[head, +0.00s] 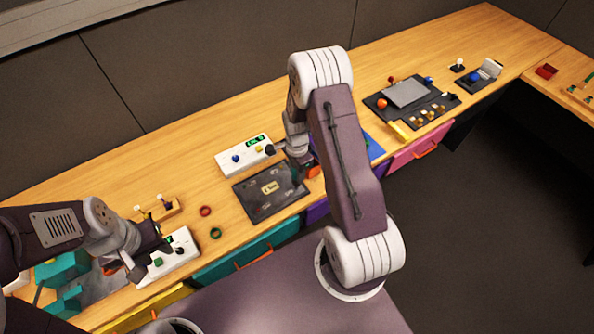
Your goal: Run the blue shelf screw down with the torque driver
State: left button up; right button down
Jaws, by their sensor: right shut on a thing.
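My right gripper (299,166) is at the end of the arm in the middle of the head view, just above the right edge of a dark panel (246,198). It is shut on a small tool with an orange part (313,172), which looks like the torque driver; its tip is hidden. I cannot make out the blue shelf screw for certain; the gripper and arm cover that part of the bench. My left gripper (147,261) is at the lower left by a white box with a green button (180,252). Its fingers look spread, with nothing visible between them.
A white box with a green display (258,141) stands behind the dark panel. A red ring (205,211) and a green ring (216,234) lie left of it. A dark tray (444,100) is further right.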

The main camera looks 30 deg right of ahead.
jog(key=shift+s+f+b, duration=0.2)
jog(key=shift+f+b, duration=0.1)
jog(key=shift+f, duration=0.15)
dwell(2.2)
jog(key=shift+r, duration=0.1)
jog(key=r+p, duration=0.2)
jog(key=r, duration=0.1)
jog(key=r+p, duration=0.3)
jog(key=shift+w, duration=0.2)
